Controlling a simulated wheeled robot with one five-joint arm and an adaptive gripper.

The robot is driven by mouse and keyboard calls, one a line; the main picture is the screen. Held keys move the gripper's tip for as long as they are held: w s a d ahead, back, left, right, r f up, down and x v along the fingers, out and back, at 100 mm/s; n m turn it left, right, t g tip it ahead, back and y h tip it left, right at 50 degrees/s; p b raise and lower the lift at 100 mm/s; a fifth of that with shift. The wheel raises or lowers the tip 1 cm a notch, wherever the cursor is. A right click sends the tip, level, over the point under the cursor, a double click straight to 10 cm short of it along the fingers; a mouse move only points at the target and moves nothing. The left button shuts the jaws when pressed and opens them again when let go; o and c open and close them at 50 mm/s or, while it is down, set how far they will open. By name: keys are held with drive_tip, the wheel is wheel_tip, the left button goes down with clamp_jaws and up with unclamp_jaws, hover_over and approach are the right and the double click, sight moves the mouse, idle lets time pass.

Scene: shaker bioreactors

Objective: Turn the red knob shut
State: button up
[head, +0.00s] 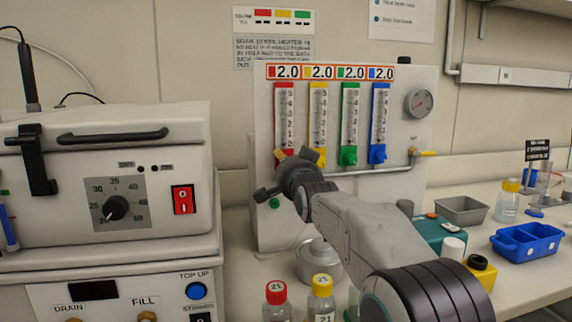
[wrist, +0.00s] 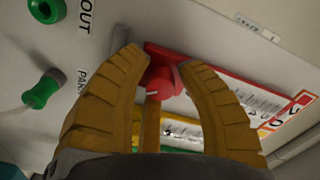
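The red knob (wrist: 166,81) is at the bottom end of the red flowmeter (head: 284,112) on the white gas panel. In the wrist view my gripper (wrist: 157,58) has its two yellow fingers on either side of the knob, tips curved in and seemingly touching it. A small pale mark shows on the knob. In the head view my gripper (head: 306,154) reaches the lower end of the red flowmeter and hides most of the knob. The red flowmeter also shows in the wrist view (wrist: 240,87), running away to the right.
The yellow (head: 318,115), green (head: 350,115) and blue (head: 380,112) flowmeters stand close to the right of the red one. A round gauge (head: 419,102) is farther right. A metal pot (head: 319,262) and capped bottles (head: 276,294) stand below my arm. A shaker unit (head: 110,185) is at left.

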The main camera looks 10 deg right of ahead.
clamp_jaws()
drive_tip(key=shift+n, duration=0.3)
drive_tip(key=n+b, duration=0.1)
drive_tip(key=n, duration=0.2)
drive_tip(key=shift+n+b, duration=0.35)
drive_tip(key=shift+n, duration=0.05)
drive_tip(key=shift+n+b, duration=0.5)
drive_tip(key=shift+n, duration=1.7)
drive_tip(key=shift+o, duration=0.6)
unclamp_jaws()
